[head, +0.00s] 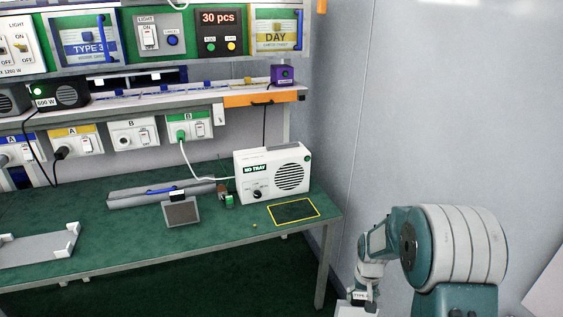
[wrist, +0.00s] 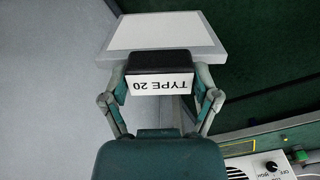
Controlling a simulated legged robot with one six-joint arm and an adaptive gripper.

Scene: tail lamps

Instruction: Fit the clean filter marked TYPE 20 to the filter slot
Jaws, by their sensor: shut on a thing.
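My gripper (wrist: 161,88) is shut on the black handle of a filter with a pale panel (wrist: 165,32). The handle's white label reads TYPE 20, upside down in the wrist view. In the head view my gripper (head: 364,284) is low at the right, off the bench's right end, and the filter (head: 357,309) is cut by the lower edge. A white unit (head: 272,173) with a NO TRAY sign, a knob and a round grille stands on the bench; part of it (wrist: 262,166) shows in the wrist view. I cannot make out the filter slot for certain.
A grey filter-like panel (head: 181,213) with a dark tab lies on the green bench (head: 130,240), left of the unit. A yellow-outlined dark rectangle (head: 293,211) is before the unit. A grey tray (head: 40,247) is at left. A wall (head: 440,110) bounds the right.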

